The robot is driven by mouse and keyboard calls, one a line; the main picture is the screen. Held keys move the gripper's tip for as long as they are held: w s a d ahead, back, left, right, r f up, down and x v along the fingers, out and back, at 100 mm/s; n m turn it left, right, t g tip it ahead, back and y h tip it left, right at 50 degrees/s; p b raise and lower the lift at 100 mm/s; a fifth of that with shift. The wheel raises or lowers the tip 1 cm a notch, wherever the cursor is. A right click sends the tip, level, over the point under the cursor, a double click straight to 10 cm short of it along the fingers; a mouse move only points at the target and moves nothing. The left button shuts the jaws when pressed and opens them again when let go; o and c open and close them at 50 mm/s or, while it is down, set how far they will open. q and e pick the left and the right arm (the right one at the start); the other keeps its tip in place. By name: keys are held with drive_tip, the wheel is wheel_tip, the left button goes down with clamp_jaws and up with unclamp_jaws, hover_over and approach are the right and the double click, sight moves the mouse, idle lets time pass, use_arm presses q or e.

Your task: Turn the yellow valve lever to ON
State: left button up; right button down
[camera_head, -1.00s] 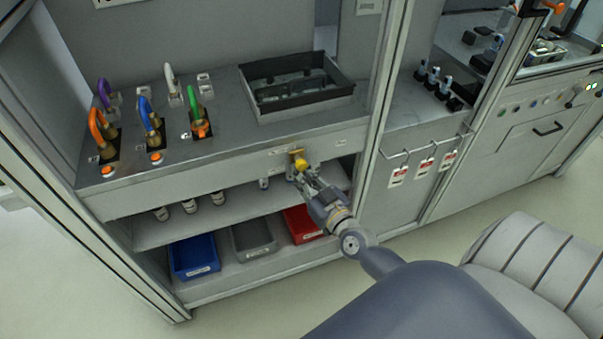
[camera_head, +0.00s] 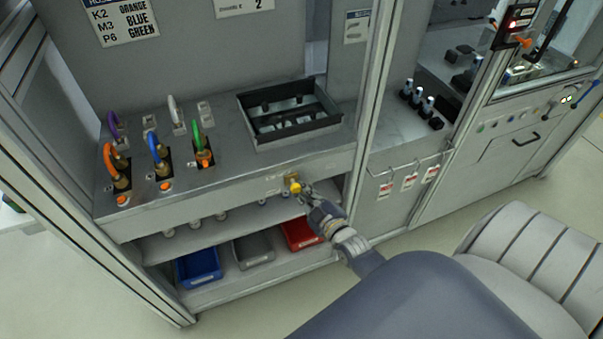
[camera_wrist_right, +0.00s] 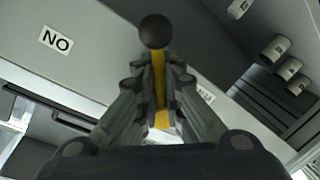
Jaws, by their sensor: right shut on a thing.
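The yellow valve lever (camera_head: 295,188) is on the front face of the bench, below the black tray. In the right wrist view the yellow lever (camera_wrist_right: 160,85) runs between my fingers, with a round black knob (camera_wrist_right: 155,31) at its end beyond the fingertips. My right gripper (camera_head: 304,191) is shut on the lever; its fingers flank the lever in the wrist view (camera_wrist_right: 159,68). Another label to the right is partly hidden by a finger. My left gripper is not in view.
Coloured hooked connectors (camera_head: 158,150) stand on the bench top, left of the black tray (camera_head: 338,118). Blue (camera_head: 199,268), grey (camera_head: 254,250) and red (camera_head: 300,233) bins sit on the bottom shelf. Tags (camera_head: 409,181) hang from a rail at right.

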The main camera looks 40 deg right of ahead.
sight(300, 176)
drive_tip(key=shift+w+d+r+n+h+p, duration=0.1)
drive_tip(key=shift+r+n+h+p, duration=0.05)
drive_tip(key=shift+r+n+p, duration=0.4)
drive_tip(key=shift+w+d+r+n+h+p, duration=0.1)
drive_tip(key=shift+r+n+h+p, duration=0.05)
drive_tip(key=shift+r+n+p, duration=0.4)
drive_tip(key=shift+d+r+n+p, duration=0.1)
drive_tip(key=shift+n+p, duration=0.4)
drive_tip(key=shift+n, duration=0.4)
drive_tip(key=shift+s+d+r+n+g+h+p, duration=0.15)
drive_tip(key=shift+n+g+h+p, duration=0.3)
drive_tip(key=shift+n, duration=0.55)
drive_tip(key=shift+r+n+h, duration=0.3)
drive_tip(key=shift+n+h, duration=0.05)
drive_tip(key=shift+n, duration=0.75)
drive_tip(key=c, duration=1.8)
unclamp_jaws()
drive_tip(key=shift+f, duration=0.1)
drive_tip(key=shift+o, duration=0.4)
drive_tip(key=shift+a, duration=0.25)
